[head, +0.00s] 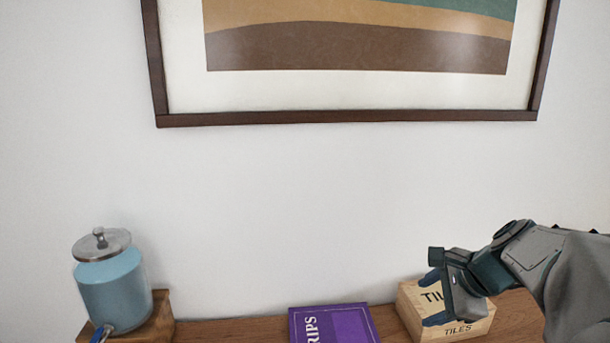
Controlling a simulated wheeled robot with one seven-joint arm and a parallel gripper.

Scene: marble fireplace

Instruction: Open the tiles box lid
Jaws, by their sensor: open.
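The tiles box (408,304) is a pale wooden box with "TILES" in dark letters on its top and front. It sits on the brown wooden surface at the lower right of the head view. Its lid appears closed. My gripper (432,301) reaches in from the right, over the box's top. Its blue fingertips are apart, one near the back edge and one near the front left, and it is open. I cannot tell whether the fingers touch the lid. My gripper and arm hide part of the box's top and its right side.
A purple book or box (350,325) lies left of the tiles box. A blue dispenser jar (115,295) with a metal lid stands on a wooden block (160,322) at the far left. The wooden surface (235,332) is clear between them. A framed picture (340,117) hangs on the wall behind.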

